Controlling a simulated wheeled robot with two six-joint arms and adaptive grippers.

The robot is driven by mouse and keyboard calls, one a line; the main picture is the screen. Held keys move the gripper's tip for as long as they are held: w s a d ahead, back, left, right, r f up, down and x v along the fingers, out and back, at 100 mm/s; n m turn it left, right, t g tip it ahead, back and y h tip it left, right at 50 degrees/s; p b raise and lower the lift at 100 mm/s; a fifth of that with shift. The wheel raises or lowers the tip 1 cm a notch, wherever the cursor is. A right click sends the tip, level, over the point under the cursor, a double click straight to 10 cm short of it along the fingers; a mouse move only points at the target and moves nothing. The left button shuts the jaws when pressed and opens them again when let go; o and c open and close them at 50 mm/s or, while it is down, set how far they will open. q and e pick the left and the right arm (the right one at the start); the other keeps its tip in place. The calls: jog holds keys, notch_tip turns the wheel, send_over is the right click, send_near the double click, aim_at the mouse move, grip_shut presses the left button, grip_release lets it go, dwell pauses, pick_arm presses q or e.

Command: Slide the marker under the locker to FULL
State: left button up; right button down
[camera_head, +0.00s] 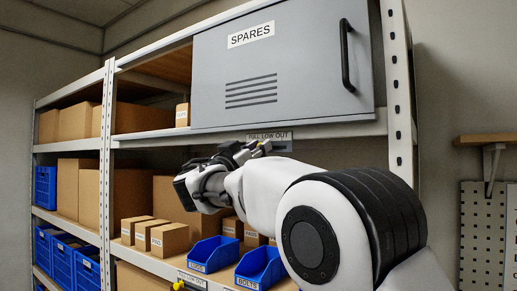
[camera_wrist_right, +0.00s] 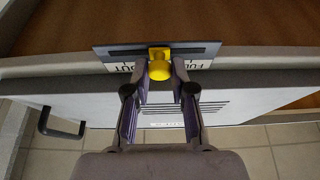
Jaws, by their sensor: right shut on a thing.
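The yellow marker (camera_wrist_right: 159,64) sits in the dark slot of a label plate (camera_wrist_right: 112,50) on the shelf edge under the grey locker. In the right wrist view it covers the middle of the plate, with FULL to its right and OUT to its left, lettering upside down. My left gripper is not in view.
The grey SPARES locker (camera_head: 290,65) with a black handle (camera_head: 346,55) stands directly above the plate. Blue bins (camera_head: 213,254) and cardboard boxes (camera_head: 170,239) fill the shelf below. A shelf upright (camera_head: 399,90) stands to the right.

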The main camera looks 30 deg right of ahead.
jog(key=w, duration=0.1)
jog(key=w+a+b, duration=0.1)
jog(key=w, duration=0.1)
jog(key=shift+w+a+r, duration=0.15)
jog(key=shift+w, duration=0.05)
jog(key=c, duration=1)
grip_release()
jog(key=shift+w, duration=0.15)
jog(key=v, duration=1.2)
jog(key=shift+w, duration=0.15)
